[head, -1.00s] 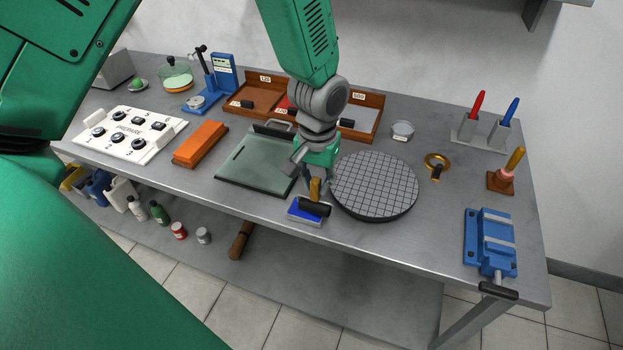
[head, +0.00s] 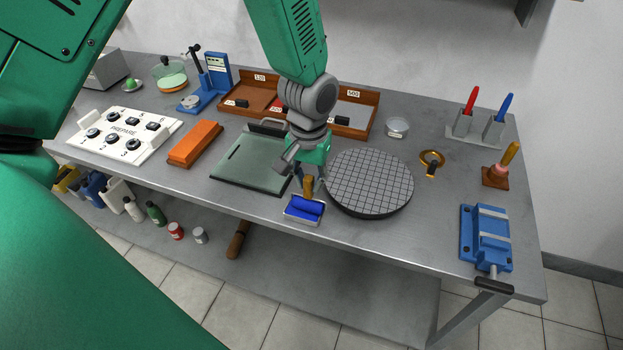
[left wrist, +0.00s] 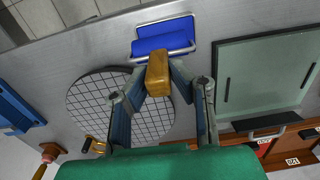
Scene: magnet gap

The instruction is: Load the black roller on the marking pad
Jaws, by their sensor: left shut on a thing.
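My left gripper (head: 308,182) is shut on the wooden handle (head: 308,188) of the roller. The roller (head: 309,206), now blue over its visible surface, lies on the marking pad (head: 298,218), a small light-rimmed tray with a blue face near the table's front edge. In the left wrist view the fingers (left wrist: 159,78) close on the tan handle (left wrist: 158,70). The blue roller (left wrist: 165,51) lies across the near part of the blue pad (left wrist: 162,29). My right gripper is not in view.
A round gridded plate (head: 370,182) stands close right of the pad. A green glass plate (head: 250,165) lies to the left. An orange block (head: 195,145), a white button panel (head: 125,135) and a blue vise (head: 487,237) are farther off. The front edge is near.

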